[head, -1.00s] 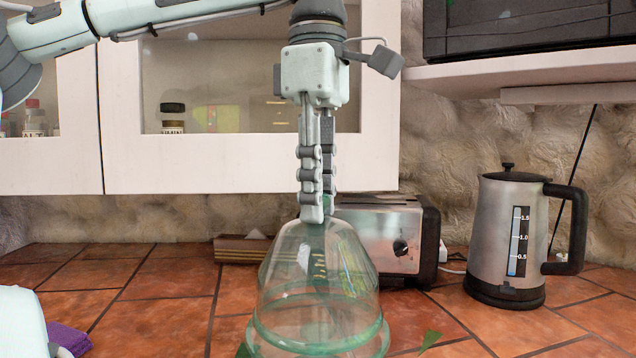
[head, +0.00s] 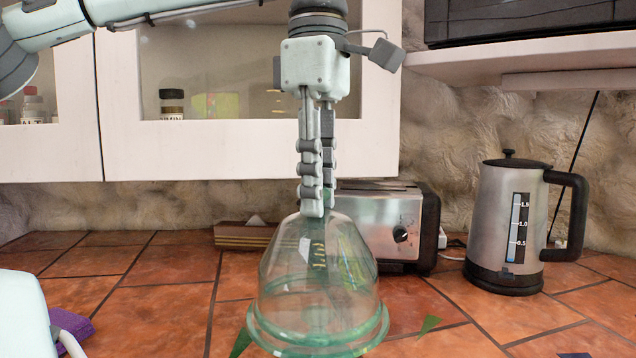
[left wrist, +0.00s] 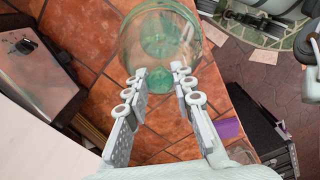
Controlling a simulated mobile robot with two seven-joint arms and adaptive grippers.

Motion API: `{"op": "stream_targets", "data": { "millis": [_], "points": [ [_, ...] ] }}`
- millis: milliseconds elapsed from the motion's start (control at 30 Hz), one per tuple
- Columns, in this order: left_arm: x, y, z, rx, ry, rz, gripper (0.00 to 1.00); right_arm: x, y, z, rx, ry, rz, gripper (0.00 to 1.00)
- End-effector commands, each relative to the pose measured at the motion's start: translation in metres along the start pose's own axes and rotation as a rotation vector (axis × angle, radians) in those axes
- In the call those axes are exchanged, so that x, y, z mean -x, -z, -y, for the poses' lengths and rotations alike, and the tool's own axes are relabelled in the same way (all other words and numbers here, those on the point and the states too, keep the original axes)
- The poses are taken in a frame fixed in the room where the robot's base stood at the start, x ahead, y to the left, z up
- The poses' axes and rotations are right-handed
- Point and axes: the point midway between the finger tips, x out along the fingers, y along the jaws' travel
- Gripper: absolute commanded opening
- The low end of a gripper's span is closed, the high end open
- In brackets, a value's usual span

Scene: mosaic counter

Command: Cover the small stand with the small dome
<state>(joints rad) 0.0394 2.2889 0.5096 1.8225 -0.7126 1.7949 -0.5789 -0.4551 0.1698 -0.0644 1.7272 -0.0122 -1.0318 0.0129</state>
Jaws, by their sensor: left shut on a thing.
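The small dome (head: 285,270) is clear glass with a green-tinted rim, upright at the centre of the head view, rim downward. My left gripper (head: 316,214) is shut on the top of the dome from above. In the left wrist view, the dome (left wrist: 132,42) is beyond the fingertips of my left gripper (left wrist: 160,78), and a green round shape shows through its glass. I cannot tell whether that shape is the small stand or part of the dome. The small stand is not clearly visible. My right gripper is not in view.
A toaster (head: 372,220) stands behind the dome, with a steel kettle (head: 510,225) to its right. A purple cloth (head: 78,328) lies at the left. White cabinets (head: 230,152) hang above the counter (head: 140,300). Tiles left of the dome are clear.

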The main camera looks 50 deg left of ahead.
Motion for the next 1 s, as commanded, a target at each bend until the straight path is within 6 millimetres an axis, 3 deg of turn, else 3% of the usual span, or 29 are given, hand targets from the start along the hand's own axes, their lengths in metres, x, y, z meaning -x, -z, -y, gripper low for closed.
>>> {"op": "stream_targets", "data": {
  "millis": [1000],
  "points": [
    [-0.0065,0.0,0.0003,0.0,0.0,0.0,0.0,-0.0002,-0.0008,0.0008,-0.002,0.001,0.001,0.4]
  ]
}}
